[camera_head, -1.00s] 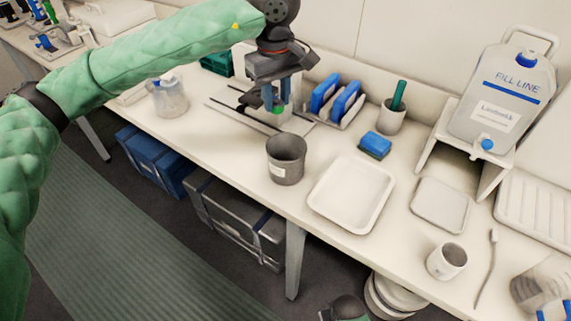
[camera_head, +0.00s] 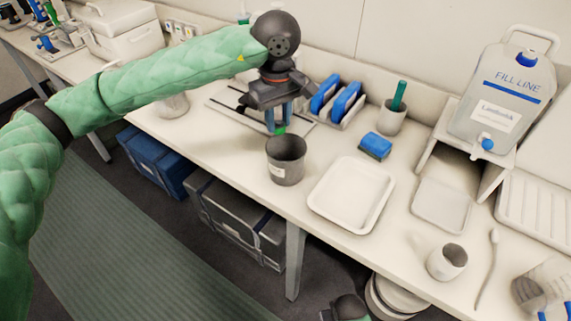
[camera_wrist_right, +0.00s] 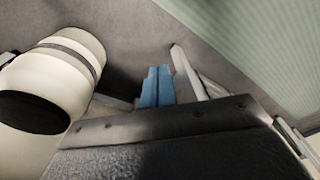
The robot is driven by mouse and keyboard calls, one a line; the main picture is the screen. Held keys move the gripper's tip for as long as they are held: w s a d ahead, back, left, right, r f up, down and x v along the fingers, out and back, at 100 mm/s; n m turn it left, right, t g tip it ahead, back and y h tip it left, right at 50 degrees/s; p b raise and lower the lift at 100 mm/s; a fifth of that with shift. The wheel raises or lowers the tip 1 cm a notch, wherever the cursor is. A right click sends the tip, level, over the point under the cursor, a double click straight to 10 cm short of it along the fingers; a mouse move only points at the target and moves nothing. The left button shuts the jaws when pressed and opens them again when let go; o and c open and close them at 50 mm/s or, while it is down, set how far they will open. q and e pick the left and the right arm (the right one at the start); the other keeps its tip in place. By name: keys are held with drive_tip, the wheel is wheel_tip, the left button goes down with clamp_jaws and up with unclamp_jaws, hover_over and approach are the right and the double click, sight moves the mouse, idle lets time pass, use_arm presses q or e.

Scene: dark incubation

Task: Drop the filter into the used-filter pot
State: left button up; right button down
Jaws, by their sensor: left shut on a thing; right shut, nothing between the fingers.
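The grey pot (camera_head: 285,168) with a pale label stands upright near the front edge of the bench, and its dark opening faces up. My left gripper (camera_head: 279,122) is over the back rim of the pot in the head view, fingers pointing down. It is shut on a small green filter (camera_head: 280,131), which is mostly hidden by the fingers and appears just above the rim. My right gripper (camera_wrist_right: 155,86) is shut and empty in the right wrist view, low down and away from the pot.
A white tray (camera_head: 322,202) lies right of the pot, with a blue sponge (camera_head: 376,145) behind it. A rack with blue items (camera_head: 338,98) and a cup (camera_head: 391,122) stand at the back. A white cup (camera_head: 447,262) is at front right.

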use_arm(q)
drive_tip(key=o, duration=1)
drive_tip(key=shift+r, duration=0.25)
wheel_tip(320, 180, up, 6)
drive_tip(key=b, duration=0.2)
drive_tip(key=shift+r+b, duration=0.15)
drive_tip(key=shift+b, duration=0.15)
drive_tip(key=shift+r, duration=0.5)
use_arm(e)
wheel_tip(320, 180, up, 11)
drive_tip(key=shift+a+r, duration=0.15)
drive_tip(key=shift+r, duration=0.05)
drive_tip(key=shift+s, duration=0.1)
